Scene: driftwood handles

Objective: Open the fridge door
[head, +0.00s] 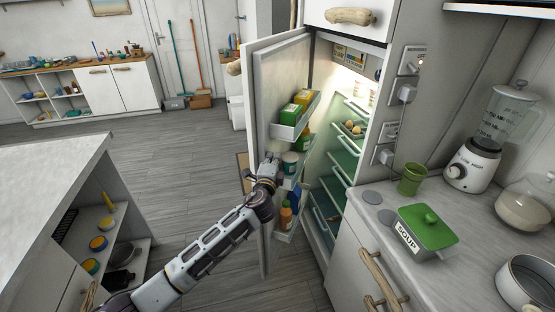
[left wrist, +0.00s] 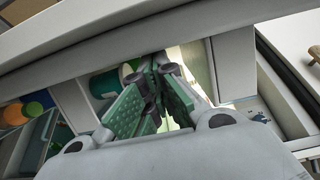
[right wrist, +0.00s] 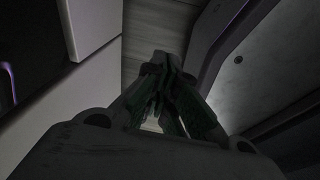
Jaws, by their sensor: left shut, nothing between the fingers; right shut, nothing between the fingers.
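The fridge door (head: 284,72) stands wide open in the head view, swung out to the left. Its inner face shows shelves with cartons, jars and bottles. Its driftwood handle (head: 234,68) sticks out on the outer side. The lit fridge interior (head: 330,185) has glass shelves and eggs. My left gripper (head: 270,160) is shut and empty beside the door's inner shelves; I cannot tell whether it touches them. Its closed fingers also show in the left wrist view (left wrist: 158,75), with door shelf items behind. My right gripper (right wrist: 162,65) is shut and empty, seen only in the dark right wrist view.
A counter on the right holds a green soup dish (head: 427,233), a green cup (head: 411,179), a blender (head: 474,165) and a pot (head: 528,285). A white island (head: 50,185) with open shelves stands at the left. The grey floor (head: 185,160) between is clear.

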